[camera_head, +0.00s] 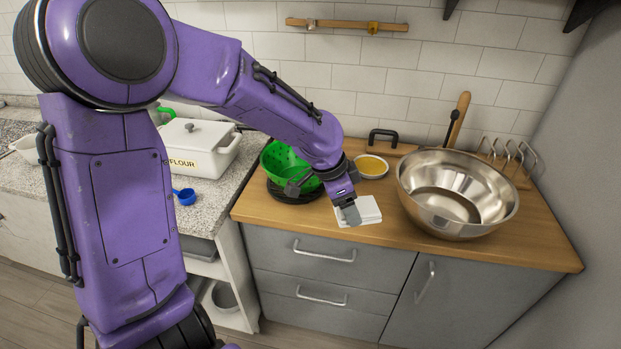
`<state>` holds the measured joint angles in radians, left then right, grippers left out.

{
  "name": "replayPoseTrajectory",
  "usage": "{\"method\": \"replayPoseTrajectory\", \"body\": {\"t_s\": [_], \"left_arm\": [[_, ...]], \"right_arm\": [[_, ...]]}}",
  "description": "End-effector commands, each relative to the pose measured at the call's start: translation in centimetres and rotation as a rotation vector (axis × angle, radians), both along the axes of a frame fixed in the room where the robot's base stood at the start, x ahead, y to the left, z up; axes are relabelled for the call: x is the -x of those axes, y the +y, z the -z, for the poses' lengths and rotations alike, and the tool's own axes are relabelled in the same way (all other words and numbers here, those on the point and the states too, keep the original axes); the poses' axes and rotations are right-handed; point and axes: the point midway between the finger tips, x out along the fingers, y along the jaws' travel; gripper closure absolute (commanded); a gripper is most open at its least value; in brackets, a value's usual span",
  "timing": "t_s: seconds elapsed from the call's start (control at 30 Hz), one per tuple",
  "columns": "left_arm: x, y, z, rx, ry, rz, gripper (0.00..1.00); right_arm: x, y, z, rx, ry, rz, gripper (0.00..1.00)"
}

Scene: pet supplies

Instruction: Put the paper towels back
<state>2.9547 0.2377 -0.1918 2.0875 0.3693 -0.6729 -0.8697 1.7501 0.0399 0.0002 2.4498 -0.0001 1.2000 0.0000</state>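A flat white square stack (368,209), which looks like the folded paper towels, lies on the wooden counter in the head view, near its front edge. My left gripper (350,214) points down at the left part of this stack, and its grey fingertip covers some of it. I cannot tell whether the finger touches the stack or hovers above it. Only one finger surface shows clearly, so the opening is hidden. My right gripper is out of view.
A large steel bowl (430,205) stands right of the stack. A small bowl with yellow contents (371,166) is behind it. A green colander (278,160) stands left. A white flour box (200,150) and blue scoop (185,196) are on the stone counter (205,215).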

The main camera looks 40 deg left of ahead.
Motion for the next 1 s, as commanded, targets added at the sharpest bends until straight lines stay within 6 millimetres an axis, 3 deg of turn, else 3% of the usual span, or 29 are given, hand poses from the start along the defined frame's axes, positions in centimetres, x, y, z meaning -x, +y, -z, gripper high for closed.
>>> {"method": "replayPoseTrajectory", "body": {"t_s": [0.17, 0.37, 0.53, 0.77, 0.9, 1.0], "left_arm": [[-1.9, 1.2, 1.6, 0.001, 0.001, 0.002, 0.55], [-6.6, 4.9, 3.3, 0.0, 0.005, -0.003, 0.55], [-9.4, 7.1, 7.1, 0.0, 0.005, -0.005, 0.55], [-11.2, 8.4, 10.0, 0.0, 0.003, -0.004, 0.55], [-11.2, 8.4, 12.4, 0.0, 0.003, -0.005, 0.55], [-11.2, 8.3, 13.1, 0.0, 0.0, -0.003, 0.55]], "right_arm": [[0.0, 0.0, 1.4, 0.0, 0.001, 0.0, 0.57], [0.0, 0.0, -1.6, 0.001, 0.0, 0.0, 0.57], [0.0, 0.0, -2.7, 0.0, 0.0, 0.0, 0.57], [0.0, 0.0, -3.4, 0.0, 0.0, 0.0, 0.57], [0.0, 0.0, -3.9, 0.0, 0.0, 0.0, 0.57], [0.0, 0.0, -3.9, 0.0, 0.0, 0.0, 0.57]]}}
